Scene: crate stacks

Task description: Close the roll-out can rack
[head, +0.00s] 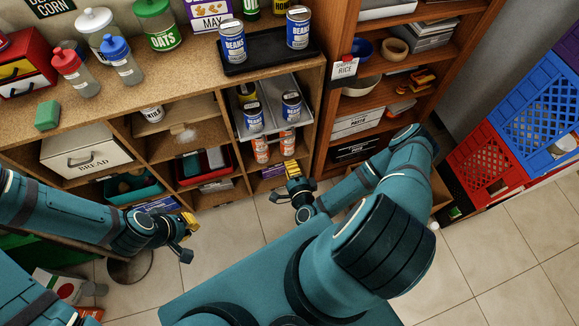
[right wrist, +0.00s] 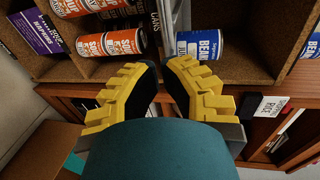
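The can rack (head: 273,108) is a silver tray sticking out of a compartment below the counter's right end. Blue bean cans (head: 254,117) and a yellow-topped can stand in it. Orange soup cans (head: 261,149) sit on the level below. My right gripper (head: 296,178) is below and in front of the rack, apart from it in the head view. In the right wrist view its yellow fingers (right wrist: 162,75) are apart with nothing between them, facing soup cans (right wrist: 108,43) and a bean can (right wrist: 200,44). My left gripper (head: 186,236) is open and empty, low at the left.
A dark tray (head: 263,62) with bean cans stands on the counter above the rack. A wooden bookcase (head: 345,65) with a rice sign stands close on the right. Cubbies with a bread box (head: 85,155) and bins lie left.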

